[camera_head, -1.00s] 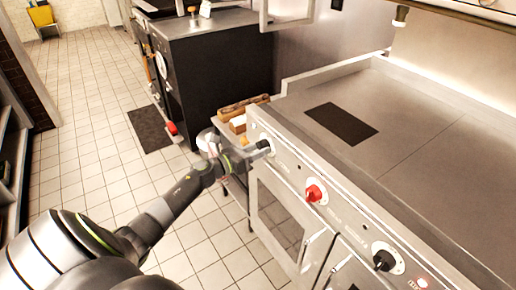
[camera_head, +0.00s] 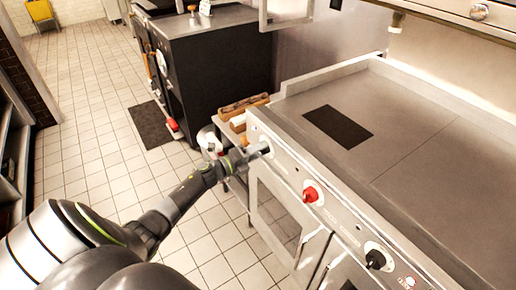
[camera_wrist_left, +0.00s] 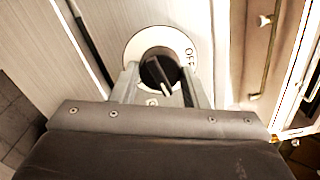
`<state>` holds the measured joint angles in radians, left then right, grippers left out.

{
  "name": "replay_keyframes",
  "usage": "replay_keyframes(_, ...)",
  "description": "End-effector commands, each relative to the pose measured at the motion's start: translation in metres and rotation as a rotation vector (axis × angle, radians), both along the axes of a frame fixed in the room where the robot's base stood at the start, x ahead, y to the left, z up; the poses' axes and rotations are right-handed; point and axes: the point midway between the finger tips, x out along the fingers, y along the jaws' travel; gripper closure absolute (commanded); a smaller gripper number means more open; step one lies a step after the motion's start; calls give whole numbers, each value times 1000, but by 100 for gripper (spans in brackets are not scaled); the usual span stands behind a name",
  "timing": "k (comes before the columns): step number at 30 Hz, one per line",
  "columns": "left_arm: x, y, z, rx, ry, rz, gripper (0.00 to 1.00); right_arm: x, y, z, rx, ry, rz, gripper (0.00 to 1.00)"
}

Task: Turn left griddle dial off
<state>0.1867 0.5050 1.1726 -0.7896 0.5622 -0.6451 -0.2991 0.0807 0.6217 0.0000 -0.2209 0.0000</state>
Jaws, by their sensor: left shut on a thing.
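The left griddle dial (camera_wrist_left: 158,72) is a black knob on a round white plate in the left wrist view. The plate's OFF mark shows at its right. The knob's pointer slants down and to the right in that view. My left gripper (camera_wrist_left: 159,80) has one finger on each side of the knob and is shut on it. In the head view my left gripper (camera_head: 260,150) is at the far left end of the griddle's front panel and mostly hides the dial. My right gripper is not in view.
A red knob (camera_head: 312,194) and another black knob (camera_head: 376,259) sit further along the front panel. The flat griddle top (camera_head: 400,130) lies above, and a glazed oven door (camera_head: 277,215) below. A black cabinet (camera_head: 220,70) stands behind. Tiled floor is open at left.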

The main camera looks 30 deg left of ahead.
Motion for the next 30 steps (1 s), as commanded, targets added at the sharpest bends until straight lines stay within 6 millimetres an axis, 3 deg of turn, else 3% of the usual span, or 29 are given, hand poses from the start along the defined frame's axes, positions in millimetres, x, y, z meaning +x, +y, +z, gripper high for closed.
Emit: replay_keyframes(30, 0, 1, 4, -889, 370, 4, 82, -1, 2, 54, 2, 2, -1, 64)
